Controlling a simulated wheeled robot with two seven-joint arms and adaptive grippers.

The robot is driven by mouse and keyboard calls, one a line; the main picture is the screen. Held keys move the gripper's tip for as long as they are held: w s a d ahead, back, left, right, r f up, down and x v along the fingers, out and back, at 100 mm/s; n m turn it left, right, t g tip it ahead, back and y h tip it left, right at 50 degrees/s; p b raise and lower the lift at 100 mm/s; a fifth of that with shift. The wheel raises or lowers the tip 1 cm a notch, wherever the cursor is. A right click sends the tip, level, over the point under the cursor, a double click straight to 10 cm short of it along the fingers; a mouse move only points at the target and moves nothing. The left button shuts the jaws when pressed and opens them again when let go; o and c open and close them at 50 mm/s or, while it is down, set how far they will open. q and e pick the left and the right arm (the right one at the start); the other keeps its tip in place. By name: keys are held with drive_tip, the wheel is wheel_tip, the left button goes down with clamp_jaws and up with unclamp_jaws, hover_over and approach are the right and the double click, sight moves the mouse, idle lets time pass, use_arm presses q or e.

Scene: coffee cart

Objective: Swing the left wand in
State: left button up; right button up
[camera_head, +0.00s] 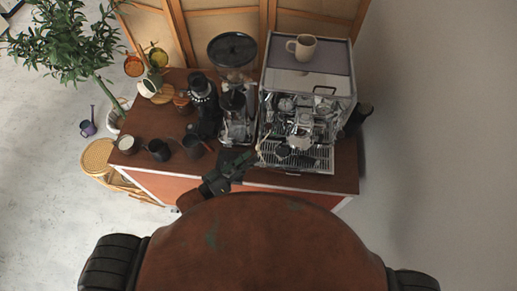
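The silver espresso machine (309,80) stands on the right part of the wooden cart top. Its left wand is too small and dark to tell apart from the metal parts at the machine's front left corner. My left gripper (247,157) is low at the cart's front edge, just left of the machine's drip tray (318,160). Its dark fingers point up and right, towards that corner. I cannot tell whether they touch anything or how far apart they are. My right gripper is out of view.
A coffee grinder (234,57) stands close left of the machine. Dark cups and jugs (159,150) are at the cart's left front. A beige mug (302,46) sits on the machine. A black-handled item (357,117) sticks out at its right.

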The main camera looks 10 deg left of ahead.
sight(258, 150)
use_arm(q)
drive_tip(key=shift+p+x, duration=0.65)
drive_tip(key=shift+x, duration=2.1)
drive_tip(key=shift+c, duration=0.6)
clamp_jaws()
